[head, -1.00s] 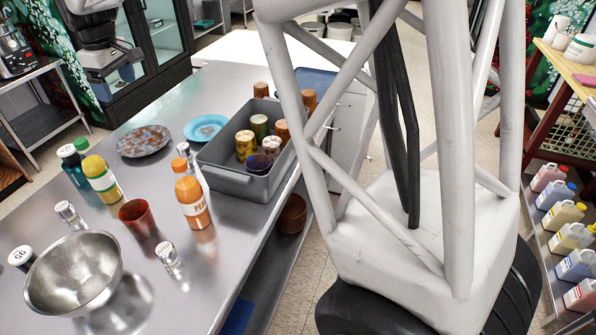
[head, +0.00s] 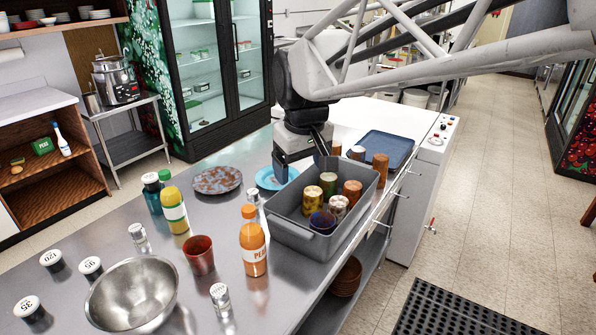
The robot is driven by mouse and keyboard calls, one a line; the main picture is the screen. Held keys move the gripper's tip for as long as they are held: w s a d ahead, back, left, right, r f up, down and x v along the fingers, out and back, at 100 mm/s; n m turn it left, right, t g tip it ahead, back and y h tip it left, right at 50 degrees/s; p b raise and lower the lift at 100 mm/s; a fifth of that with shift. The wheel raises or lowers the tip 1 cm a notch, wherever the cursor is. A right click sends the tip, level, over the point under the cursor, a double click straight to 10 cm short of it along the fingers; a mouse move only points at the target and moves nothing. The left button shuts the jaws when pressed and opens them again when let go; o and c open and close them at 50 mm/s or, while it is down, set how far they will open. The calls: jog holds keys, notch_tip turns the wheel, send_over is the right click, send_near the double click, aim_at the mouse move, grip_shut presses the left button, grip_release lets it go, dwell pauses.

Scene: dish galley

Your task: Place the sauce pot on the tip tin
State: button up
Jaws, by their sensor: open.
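My gripper (head: 304,163) points down with its fingers apart, over the far left end of the grey bin (head: 290,233), near the blue plate. Nothing shows between the fingers. I cannot tell for sure which things are the sauce pot and the tip tin. The bin holds several small cups, among them a yellow one (head: 312,202), a dark blue one (head: 323,221) and a brown one (head: 352,193). A brown cylinder (head: 380,170) stands just past the bin, and another (head: 357,152) is behind it. A red cup (head: 200,256) stands on the steel table.
A steel bowl (head: 131,297), an orange bottle (head: 252,243), a yellow-green bottle (head: 174,211) and shakers crowd the near left. A rusty plate (head: 217,180) and the blue plate (head: 268,178) lie left of the bin. A blue tray (head: 385,147) lies behind the brown cylinders.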

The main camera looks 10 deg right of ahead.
jog(key=s+d+f+m, duration=0.2)
jog(key=s+d+f, duration=0.1)
jog(key=s, duration=0.6)
jog(key=s+d+f+m, duration=0.2)
jog(key=s+d+f, duration=0.2)
jog(key=s, duration=0.5)
jog(key=shift+s+f+t, duration=0.25)
jog(key=shift+f+t, duration=0.05)
jog(key=shift+f, duration=0.15)
